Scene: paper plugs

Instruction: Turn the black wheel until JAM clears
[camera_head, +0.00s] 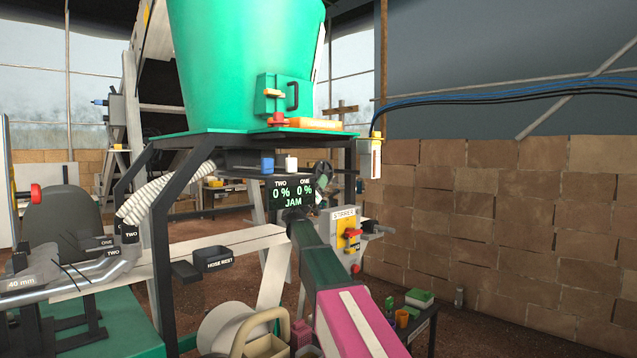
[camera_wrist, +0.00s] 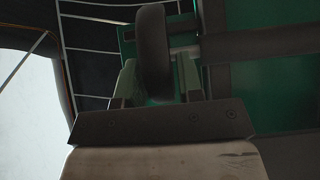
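The black wheel (camera_head: 322,172) stands just right of the dark display (camera_head: 293,192), whose green text reads TWO 0 %, ONE 0 % and JAM. In the wrist view a dark wheel (camera_wrist: 153,50) shows nearly edge-on, with a shaft leading off to its right. My gripper (camera_wrist: 160,80) has its two greenish fingers on either side of this wheel's rim. Both fingers look close to the rim, but I cannot tell whether they clamp it. In the head view my gripper's fingertips cannot be made out.
A large green hopper (camera_head: 245,65) stands above on a dark frame. A panel marked STIRRER (camera_head: 347,232) with a red and yellow switch is right of the display. A small dark table (camera_head: 420,315) with cups stands at lower right. A brick wall (camera_head: 500,220) closes the right side.

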